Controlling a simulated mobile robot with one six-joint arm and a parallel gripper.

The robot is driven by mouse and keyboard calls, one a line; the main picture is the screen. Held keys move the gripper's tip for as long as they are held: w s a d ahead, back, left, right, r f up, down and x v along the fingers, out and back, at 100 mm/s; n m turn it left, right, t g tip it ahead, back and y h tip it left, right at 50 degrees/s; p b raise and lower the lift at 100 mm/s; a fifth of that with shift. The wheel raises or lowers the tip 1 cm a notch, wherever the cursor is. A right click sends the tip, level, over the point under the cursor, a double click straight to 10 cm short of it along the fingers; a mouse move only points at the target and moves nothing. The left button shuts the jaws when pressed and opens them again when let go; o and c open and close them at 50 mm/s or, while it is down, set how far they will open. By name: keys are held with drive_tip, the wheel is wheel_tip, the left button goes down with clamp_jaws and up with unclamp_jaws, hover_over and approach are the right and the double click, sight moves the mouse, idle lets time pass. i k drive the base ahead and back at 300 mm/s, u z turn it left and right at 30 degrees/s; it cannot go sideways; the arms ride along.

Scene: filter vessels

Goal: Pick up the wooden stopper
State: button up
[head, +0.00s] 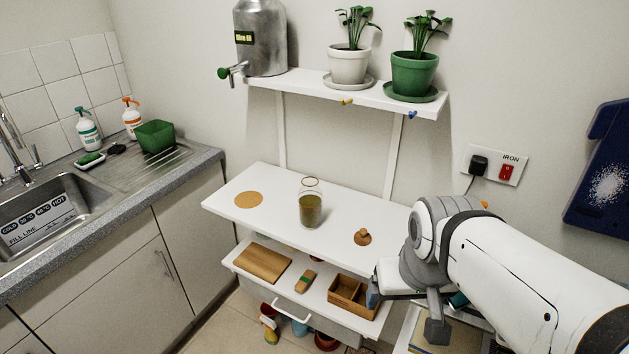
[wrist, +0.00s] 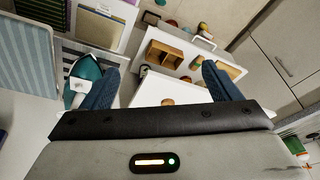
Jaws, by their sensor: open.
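The wooden stopper (head: 363,237) is a small round brown piece with a knob, on the right part of the white tabletop (head: 270,217). In the wrist view a tan piece that looks like the stopper (wrist: 168,102) shows small, just above the gripper body and partly cut off by it. My gripper (head: 374,293) is at the right end of the table, to the right of and nearer than the stopper, apart from it. In the wrist view its blue fingers (wrist: 162,72) are spread wide with nothing held between them.
A glass jar of brownish liquid (head: 311,209) stands mid-table, left of the stopper, near a cork disc (head: 248,199). A shelf (head: 300,85) with plants hangs above. A teal iron (wrist: 86,72) is beside one finger.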

sight(362, 238)
drive_tip(key=z, duration=3.15)
drive_tip(key=k, duration=1.55)
drive_tip(key=u, duration=1.5)
drive_tip(key=i, duration=1)
drive_tip(key=u, duration=0.05)
